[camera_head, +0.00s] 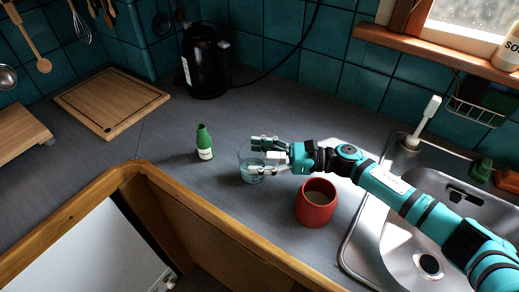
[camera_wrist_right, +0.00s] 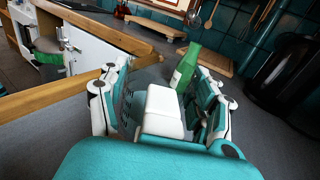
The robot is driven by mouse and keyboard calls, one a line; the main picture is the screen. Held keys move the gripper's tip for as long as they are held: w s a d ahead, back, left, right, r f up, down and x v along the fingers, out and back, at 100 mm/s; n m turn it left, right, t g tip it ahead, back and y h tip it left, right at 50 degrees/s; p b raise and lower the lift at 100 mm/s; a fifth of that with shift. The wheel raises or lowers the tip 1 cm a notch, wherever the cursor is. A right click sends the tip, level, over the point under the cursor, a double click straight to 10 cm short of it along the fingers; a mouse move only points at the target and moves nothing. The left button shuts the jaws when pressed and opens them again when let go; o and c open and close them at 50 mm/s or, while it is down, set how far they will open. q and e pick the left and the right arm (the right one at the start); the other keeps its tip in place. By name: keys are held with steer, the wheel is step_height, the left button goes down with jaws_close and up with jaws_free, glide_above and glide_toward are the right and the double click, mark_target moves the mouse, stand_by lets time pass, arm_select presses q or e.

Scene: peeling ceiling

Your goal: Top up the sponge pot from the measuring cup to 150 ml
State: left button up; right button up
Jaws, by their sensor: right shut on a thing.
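The clear glass measuring cup (camera_head: 246,170) stands upright on or just above the grey counter in the head view, with bluish liquid in it. My right gripper (camera_head: 260,151) reaches it from the right and is shut on it near the rim. In the right wrist view the cup's dark scale marks (camera_wrist_right: 126,104) show between the fingers, and the white pads partly hide the rest. The red pot (camera_head: 317,209), taken as the sponge pot, stands upright to the lower right of the cup, apart from it. Its inside looks brownish; its level is unreadable. My left gripper is not in view.
A green bottle (camera_head: 204,143) stands left of the cup. A black kettle (camera_head: 204,62) and a cutting board (camera_head: 108,100) are farther back. The steel sink (camera_head: 394,227) lies right of the pot, under my right arm. The counter's wooden front edge (camera_head: 215,221) is near the pot.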

steer(key=shift+f, duration=0.35)
steer(key=shift+f+b, duration=0.6)
steer(key=shift+b, duration=0.3)
steer(key=o, duration=1.8)
steer(key=shift+c, duration=0.2)
